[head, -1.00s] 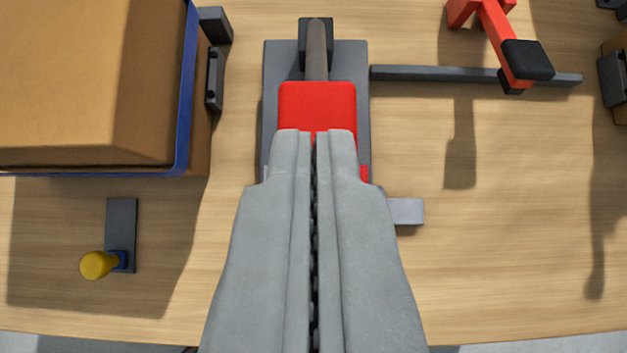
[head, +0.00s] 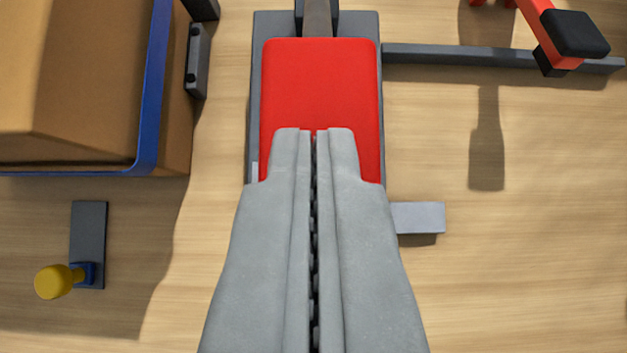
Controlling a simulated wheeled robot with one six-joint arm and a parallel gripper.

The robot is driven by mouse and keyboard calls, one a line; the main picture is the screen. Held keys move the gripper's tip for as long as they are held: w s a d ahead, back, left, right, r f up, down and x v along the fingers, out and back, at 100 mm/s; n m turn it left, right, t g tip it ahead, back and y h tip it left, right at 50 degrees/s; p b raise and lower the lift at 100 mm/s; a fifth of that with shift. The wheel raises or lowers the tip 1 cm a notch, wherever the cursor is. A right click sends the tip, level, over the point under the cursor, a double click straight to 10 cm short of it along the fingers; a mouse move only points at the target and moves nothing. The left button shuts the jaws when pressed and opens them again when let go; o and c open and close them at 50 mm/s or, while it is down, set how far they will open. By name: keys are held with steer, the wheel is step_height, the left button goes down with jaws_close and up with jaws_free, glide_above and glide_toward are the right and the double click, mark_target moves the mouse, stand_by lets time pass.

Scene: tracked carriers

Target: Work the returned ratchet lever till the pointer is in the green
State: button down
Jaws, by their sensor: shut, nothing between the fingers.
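A wide red pad (head: 320,85) shows in the head view at the end of a grey metal bar (head: 317,16), above a dark grey base plate (head: 257,30). It looks like the lever's handle, but I cannot be sure. My gripper (head: 314,133) is shut and empty. Its fingertips overlap the near half of the red pad in the picture; I cannot tell whether they touch it. The fingers hide the pad's near middle and part of the base. No pointer and no green zone can be made out.
A brown box with a blue rim (head: 150,95) stands at the left. A yellow knob (head: 53,282) on a dark plate lies at the lower left. A red arm with a black pad (head: 575,33) stands over a dark bar (head: 455,54) at the upper right. The right foreground is clear.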

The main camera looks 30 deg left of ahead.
steer(key=shift+s+d+f, duration=0.3)
steer(key=shift+s+f, duration=0.2)
steer(key=shift+f, duration=0.95)
steer(key=shift+s+d+f, duration=0.35)
steer(key=shift+s+f, duration=0.1)
steer(key=shift+f, duration=0.95)
steer(key=shift+s+d+f, duration=0.3)
steer(key=shift+s+f, duration=0.2)
steer(key=shift+f, duration=0.95)
steer(key=shift+f, duration=0.1)
